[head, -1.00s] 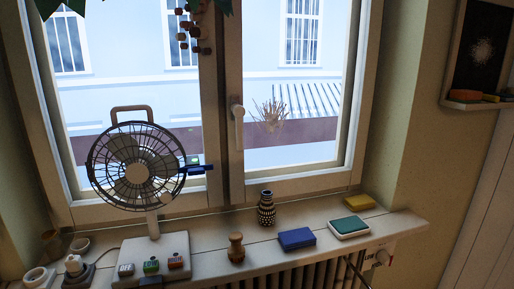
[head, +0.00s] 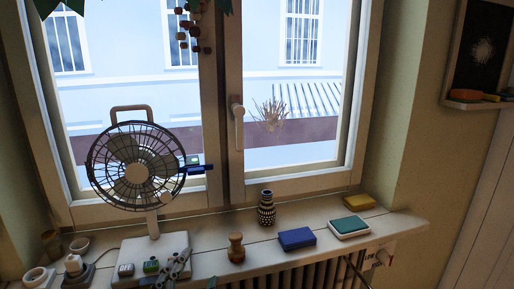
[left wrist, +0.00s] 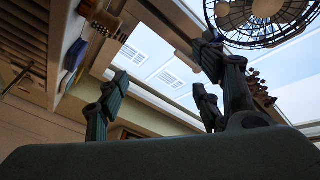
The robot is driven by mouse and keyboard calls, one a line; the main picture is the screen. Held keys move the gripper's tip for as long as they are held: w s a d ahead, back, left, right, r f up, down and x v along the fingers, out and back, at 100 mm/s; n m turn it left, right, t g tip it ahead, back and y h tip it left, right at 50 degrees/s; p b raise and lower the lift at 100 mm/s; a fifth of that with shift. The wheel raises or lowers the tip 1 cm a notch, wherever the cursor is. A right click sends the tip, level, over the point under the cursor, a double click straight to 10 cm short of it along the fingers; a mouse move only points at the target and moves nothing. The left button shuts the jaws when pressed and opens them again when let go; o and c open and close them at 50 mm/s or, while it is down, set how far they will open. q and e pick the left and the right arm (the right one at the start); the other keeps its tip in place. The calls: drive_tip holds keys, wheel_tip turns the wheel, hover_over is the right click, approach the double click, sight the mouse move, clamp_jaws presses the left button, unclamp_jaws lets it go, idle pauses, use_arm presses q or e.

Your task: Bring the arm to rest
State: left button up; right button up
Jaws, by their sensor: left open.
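My left gripper (head: 176,268) shows at the bottom of the head view, in front of the fan base's buttons and partly covering them. In the left wrist view its dark fingers (left wrist: 160,92) stand wide apart with nothing between them. The desk fan (head: 136,165) stands on the sill behind the gripper, with a white base (head: 180,243); part of its cage also shows at the top right of the left wrist view (left wrist: 262,18). Most of my left arm is out of the head view. My right gripper is not in view.
A wooden figure (head: 236,247), patterned vase (head: 266,208), blue box (head: 297,238), green-topped box (head: 349,227) and yellow block (head: 360,202) stand along the windowsill (head: 400,227). A radiator (head: 305,272) is below.

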use_arm(q)
drive_tip(key=s+a+f+n+g+y, duration=0.2)
drive_tip(key=s+a+f+n+g, duration=0.15)
drive_tip(key=f, duration=0.45)
drive_tip(key=s+a+f+n+g+y, duration=0.2)
drive_tip(key=s+a+f+n+g, duration=0.15)
drive_tip(key=f, duration=0.55)
drive_tip(key=s+f+n+g+h, duration=0.1)
drive_tip(key=s+f+g, duration=0.35)
drive_tip(key=s, duration=0.35)
drive_tip(key=s+f+g+h, duration=0.1)
drive_tip(key=s+f+g, duration=0.35)
drive_tip(key=s, duration=0.45)
wheel_tip(320, 180, down, 28)
drive_tip(key=s+p, duration=0.1)
drive_tip(key=s, duration=0.1)
drive_tip(key=s+a+f+g, duration=0.1)
drive_tip(key=s+a+f, duration=0.1)
drive_tip(key=s+f, duration=0.4)
drive_tip(key=s+a+f+g, duration=0.1)
drive_tip(key=s+f, duration=0.6)
drive_tip(key=s, duration=0.3)
drive_tip(key=shift+s+a+f+y+p, duration=0.15)
drive_tip(key=shift+a+f+y+p, duration=0.05)
drive_tip(key=shift+a+y+p, duration=0.2)
